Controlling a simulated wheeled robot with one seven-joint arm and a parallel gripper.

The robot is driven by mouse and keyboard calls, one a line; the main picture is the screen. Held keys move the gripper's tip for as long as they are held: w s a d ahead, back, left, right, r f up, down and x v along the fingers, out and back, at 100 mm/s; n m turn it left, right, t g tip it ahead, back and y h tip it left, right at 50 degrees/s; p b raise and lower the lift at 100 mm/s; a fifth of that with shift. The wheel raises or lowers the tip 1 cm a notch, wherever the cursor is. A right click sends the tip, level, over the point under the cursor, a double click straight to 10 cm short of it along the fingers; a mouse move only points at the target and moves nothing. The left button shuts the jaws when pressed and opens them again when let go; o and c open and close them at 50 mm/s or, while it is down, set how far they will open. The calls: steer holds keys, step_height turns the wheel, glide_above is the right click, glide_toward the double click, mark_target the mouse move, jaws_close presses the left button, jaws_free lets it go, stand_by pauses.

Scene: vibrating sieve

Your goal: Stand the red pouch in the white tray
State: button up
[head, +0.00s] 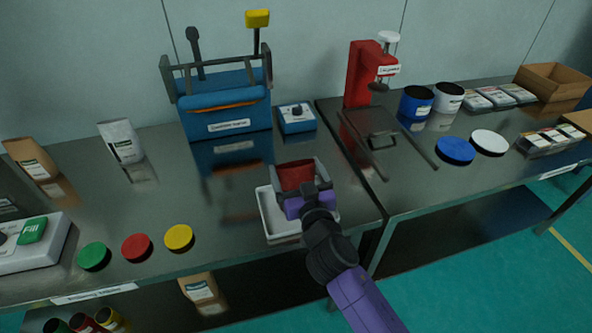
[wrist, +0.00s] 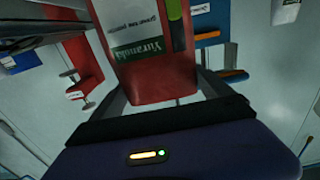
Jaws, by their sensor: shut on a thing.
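The red pouch (head: 296,176) is held between the fingers of my gripper (head: 300,178), over the white tray. The white tray (head: 270,217) lies on the steel table near its front right corner, partly hidden by my gripper. In the wrist view the red pouch (wrist: 155,83) hangs between the fingers, with a white and green label facing the camera. My gripper (wrist: 160,95) is shut on it. Whether the pouch's base touches the tray floor is hidden.
A blue sieve machine (head: 225,105) and a small blue control box (head: 296,118) stand behind the tray. Green, red and yellow lids (head: 137,247) lie to the left. A red press (head: 365,75) stands on the right table. The table middle is clear.

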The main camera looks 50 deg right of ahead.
steer(key=shift+f, duration=0.2)
steer(key=o, duration=1.8)
steer(key=shift+r, duration=0.15)
steer(key=shift+r, duration=0.2)
steer(key=s+a+f+n+y+b, duration=0.2)
steer(key=s+a+f+y, duration=0.2)
steer(key=s+a, duration=0.55)
steer(key=s+a+f+n+y+b, duration=0.3)
steer(key=s+a, duration=0.6)
steer(key=s, duration=0.1)
steer(key=s+a+y, duration=0.1)
steer(key=s, duration=0.3)
steer(key=s+a+r+n+y, duration=0.1)
steer(key=s, duration=0.3)
steer(key=s+a+r+y, duration=0.1)
steer(key=s+a, duration=0.1)
steer(key=s, duration=0.2)
steer(key=shift+n, duration=0.4)
